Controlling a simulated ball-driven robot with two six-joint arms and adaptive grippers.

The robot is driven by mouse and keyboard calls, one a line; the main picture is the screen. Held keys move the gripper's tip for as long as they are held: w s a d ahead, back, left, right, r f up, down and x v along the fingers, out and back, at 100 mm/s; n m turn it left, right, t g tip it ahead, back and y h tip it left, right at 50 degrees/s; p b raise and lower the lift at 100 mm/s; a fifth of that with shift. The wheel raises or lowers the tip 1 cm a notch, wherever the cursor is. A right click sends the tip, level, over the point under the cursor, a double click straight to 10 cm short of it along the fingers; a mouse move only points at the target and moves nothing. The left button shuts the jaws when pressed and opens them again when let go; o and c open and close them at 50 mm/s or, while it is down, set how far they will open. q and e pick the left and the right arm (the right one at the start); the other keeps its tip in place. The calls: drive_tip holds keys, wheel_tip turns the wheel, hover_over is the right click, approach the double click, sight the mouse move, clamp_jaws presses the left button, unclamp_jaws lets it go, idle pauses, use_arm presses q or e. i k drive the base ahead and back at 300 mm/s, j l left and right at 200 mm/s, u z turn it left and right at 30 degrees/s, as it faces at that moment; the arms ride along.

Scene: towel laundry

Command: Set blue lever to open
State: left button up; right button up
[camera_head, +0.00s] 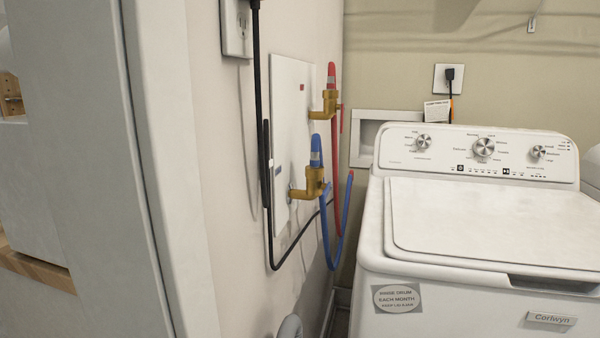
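The blue lever (316,151) stands upright on top of a brass valve (313,184) on the left wall. A blue hose (327,235) hangs from this valve. The red lever (331,76) stands upright on a second brass valve (327,104), higher and farther back, with a red hose (334,205) below it. Both valves come out of a white wall panel (284,130). Neither of my grippers shows in the head view.
A white washing machine (480,240) with its lid closed stands to the right of the valves. A pale wall edge or door frame (165,170) fills the left foreground. A black cord (257,75) hangs from an outlet (236,27) beside the panel. A narrow gap lies between wall and washer.

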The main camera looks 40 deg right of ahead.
sight(329, 186)
drive_tip(key=l+z, duration=0.1)
drive_tip(key=z, duration=1.1)
